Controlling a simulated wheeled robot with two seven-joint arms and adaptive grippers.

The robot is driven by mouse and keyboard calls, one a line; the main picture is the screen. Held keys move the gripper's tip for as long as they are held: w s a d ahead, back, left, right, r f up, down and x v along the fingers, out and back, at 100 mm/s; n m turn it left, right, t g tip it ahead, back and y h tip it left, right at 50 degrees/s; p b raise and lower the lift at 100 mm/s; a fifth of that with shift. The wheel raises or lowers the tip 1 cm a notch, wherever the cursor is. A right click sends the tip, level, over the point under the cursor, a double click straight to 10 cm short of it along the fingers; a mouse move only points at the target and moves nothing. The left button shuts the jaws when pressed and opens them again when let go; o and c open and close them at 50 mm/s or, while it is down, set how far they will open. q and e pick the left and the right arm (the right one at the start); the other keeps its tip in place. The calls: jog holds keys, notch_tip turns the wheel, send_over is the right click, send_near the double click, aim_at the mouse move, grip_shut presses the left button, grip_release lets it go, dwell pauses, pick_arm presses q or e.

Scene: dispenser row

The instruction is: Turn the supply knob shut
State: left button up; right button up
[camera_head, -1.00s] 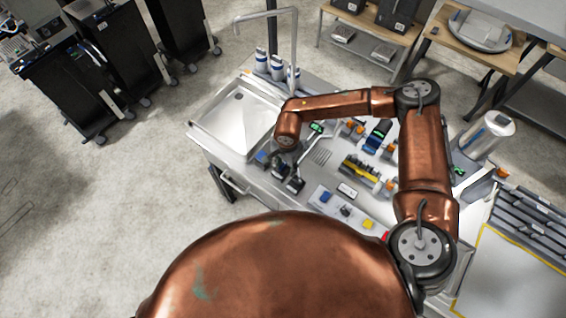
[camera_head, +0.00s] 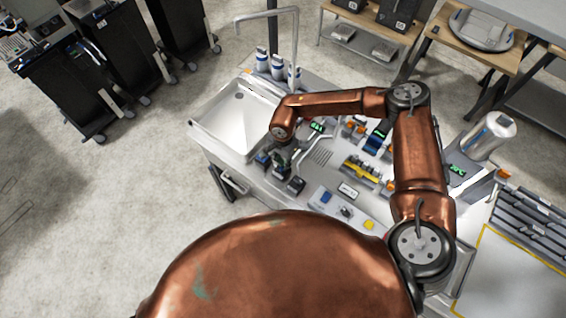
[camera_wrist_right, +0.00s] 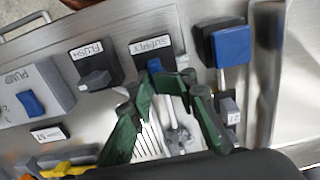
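The supply knob (camera_wrist_right: 155,64) sits on a black block with a white SUPPLY label, upside down in the right wrist view. A blue part of it shows at my fingertips; the rest is partly hidden. The black block also shows in the head view (camera_head: 279,173), under my right gripper. My right gripper (camera_wrist_right: 167,79) has green fingers set apart, tips at the near side of the knob block. I cannot tell whether they touch the knob. My left gripper is out of view.
The flush knob (camera_wrist_right: 95,78) is close on one side, a blue-topped block (camera_wrist_right: 228,46) on the other. The pump switch (camera_wrist_right: 31,103) is farther left. The sink (camera_head: 236,118), bent tap (camera_head: 268,13) and several bottles stand beyond the gripper.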

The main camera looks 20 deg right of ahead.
jog(key=shift+o, duration=1.1)
jog(key=shift+s+d+r, duration=0.1)
jog(key=shift+s, duration=0.15)
jog(key=shift+w, duration=0.15)
jog(key=shift+r+p, duration=0.65)
jog(key=shift+r, duration=0.8)
jog(key=shift+r+p, duration=0.4)
jog(key=shift+r, duration=0.15)
jog(key=shift+r+p, duration=0.5)
jog(key=shift+r, duration=0.6)
jog(key=shift+r+p, duration=0.5)
jog(key=shift+r, duration=0.6)
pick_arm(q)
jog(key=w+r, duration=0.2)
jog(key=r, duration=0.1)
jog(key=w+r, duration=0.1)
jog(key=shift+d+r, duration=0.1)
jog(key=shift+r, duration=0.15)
pick_arm(e)
jog(key=shift+r, duration=0.3)
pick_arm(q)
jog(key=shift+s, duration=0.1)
